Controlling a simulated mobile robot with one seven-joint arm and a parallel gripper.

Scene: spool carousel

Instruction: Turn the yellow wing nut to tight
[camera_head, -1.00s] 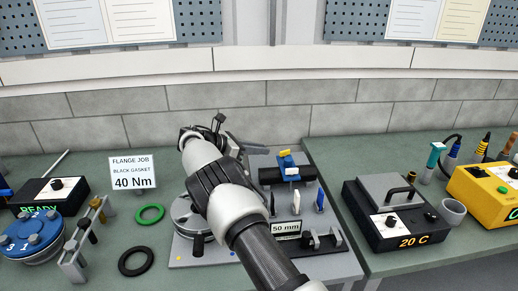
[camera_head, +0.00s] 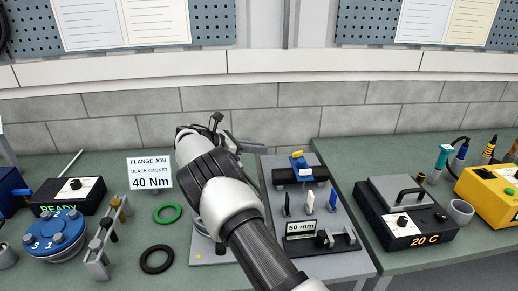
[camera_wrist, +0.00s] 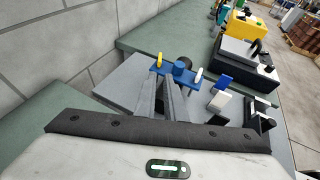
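The yellow wing nut (camera_head: 298,154) is small and sits on top of the blue clamp (camera_head: 301,164), on the dark cylinder at the back of the grey fixture plate. In the wrist view the yellow wing nut (camera_wrist: 159,60) stands at the left end of the clamp's blue bar (camera_wrist: 177,74), with a white piece at the other end. My gripper (camera_head: 262,149) is left of the clamp in the head view, apart from the nut. In the wrist view its two grey fingers (camera_wrist: 169,92) point toward the blue bar, with a narrow gap and nothing seen between them.
Upright black, white and blue tabs (camera_head: 310,203) and a "50 mm" label (camera_head: 300,227) stand on the plate. A black "20 C" box (camera_head: 405,214) is to the right. Green (camera_head: 167,213) and black (camera_head: 157,259) rings lie left. My arm hides part of the fixture.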

